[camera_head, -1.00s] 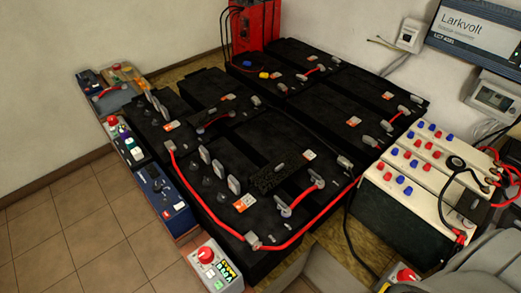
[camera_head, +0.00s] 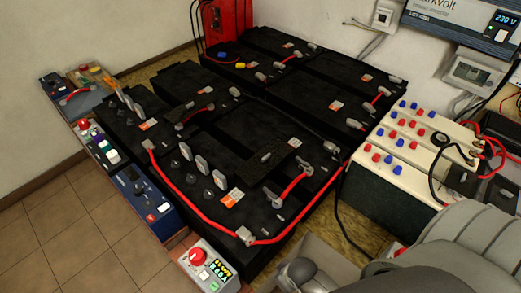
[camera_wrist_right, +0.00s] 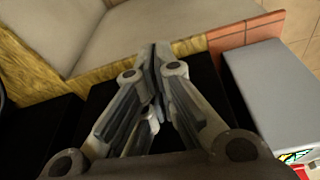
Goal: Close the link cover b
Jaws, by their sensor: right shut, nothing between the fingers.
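Black batteries (camera_head: 150,185) fill the platform. A flat black textured strip with a grey tab (camera_head: 268,157) lies across the front batteries, and another dark strip (camera_head: 190,102) lies behind it to the left. Either could be a link cover; I cannot read a letter b, nor tell whether one is open. Several grey upright tabs (camera_head: 203,165) stand left of the front strip. My left gripper is not in view.
A red cable (camera_head: 190,201) runs along the batteries' front edge. A control box with a red knob (camera_head: 198,257) stands at the front corner. White cell blocks (camera_head: 392,182) stand on the right.

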